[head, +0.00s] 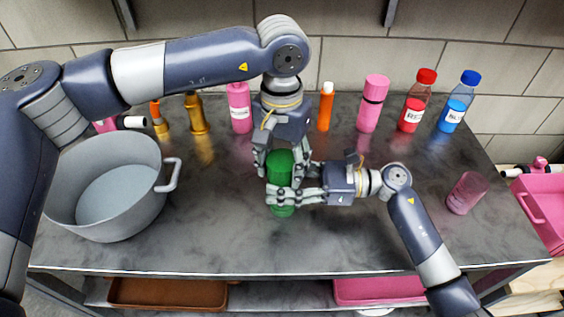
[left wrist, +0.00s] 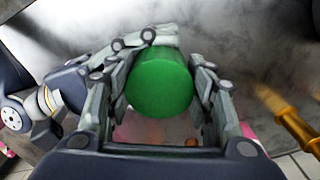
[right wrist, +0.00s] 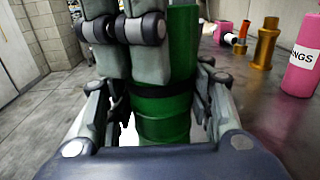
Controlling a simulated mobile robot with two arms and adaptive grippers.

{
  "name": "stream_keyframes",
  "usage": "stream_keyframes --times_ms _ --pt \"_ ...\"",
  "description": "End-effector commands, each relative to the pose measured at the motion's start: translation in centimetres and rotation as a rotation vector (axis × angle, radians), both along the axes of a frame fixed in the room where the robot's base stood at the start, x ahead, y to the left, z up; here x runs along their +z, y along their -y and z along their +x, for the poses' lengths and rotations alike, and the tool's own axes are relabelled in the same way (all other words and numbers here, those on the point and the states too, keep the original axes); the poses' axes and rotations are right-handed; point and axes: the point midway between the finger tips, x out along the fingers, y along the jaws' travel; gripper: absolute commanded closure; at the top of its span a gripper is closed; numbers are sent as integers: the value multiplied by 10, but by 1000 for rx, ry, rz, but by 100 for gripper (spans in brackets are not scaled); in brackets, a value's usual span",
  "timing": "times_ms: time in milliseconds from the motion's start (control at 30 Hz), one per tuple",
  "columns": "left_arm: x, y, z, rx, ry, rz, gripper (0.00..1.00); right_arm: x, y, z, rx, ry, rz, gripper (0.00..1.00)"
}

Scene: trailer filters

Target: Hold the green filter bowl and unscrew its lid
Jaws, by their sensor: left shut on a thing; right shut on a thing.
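The green filter stands upright on the dark table. Its green lid (head: 280,160) is at the top, and its green bowl (head: 283,211) shows below. My left gripper (head: 284,170) points down and is shut on the lid; the lid's round end (left wrist: 160,90) sits between its fingers in the left wrist view. My right gripper (head: 278,194) comes in from the right and is shut around the bowl, just below the left fingers. In the right wrist view, the bowl (right wrist: 163,120) is between the right fingers under a dark band. The fingers hide much of the filter's middle.
A grey pot (head: 112,236) stands at the left. Pink bottles, an orange bottle (head: 325,107), brass fittings (head: 196,113), a red-capped bottle (head: 414,101) and a blue-capped bottle (head: 459,102) line the back. A pink cup (head: 466,193) stands at the right. The front table strip is clear.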

Motion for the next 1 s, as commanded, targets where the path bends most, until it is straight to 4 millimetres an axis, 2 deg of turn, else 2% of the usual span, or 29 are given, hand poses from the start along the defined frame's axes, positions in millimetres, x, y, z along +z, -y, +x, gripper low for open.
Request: stream_keyframes --times_ms 433,467,533,567,867,1000 --pt "0 -1 2 3 6 1 80 0 -1 -3 9 1 0 100" --pt "0 -1 2 3 7 0 49 0 -1 -3 9 1 0 100" --pt "0 -1 3 3 7 0 33 0 -1 -3 9 1 0 100" --pt "0 -1 3 3 7 0 31 0 -1 -3 8 1 0 100" --pt "0 0 1 1 3 0 31 0 0 -1 4 0 0 100" --pt "7 0 1 1 3 0 31 0 0 -1 3 0 0 100"
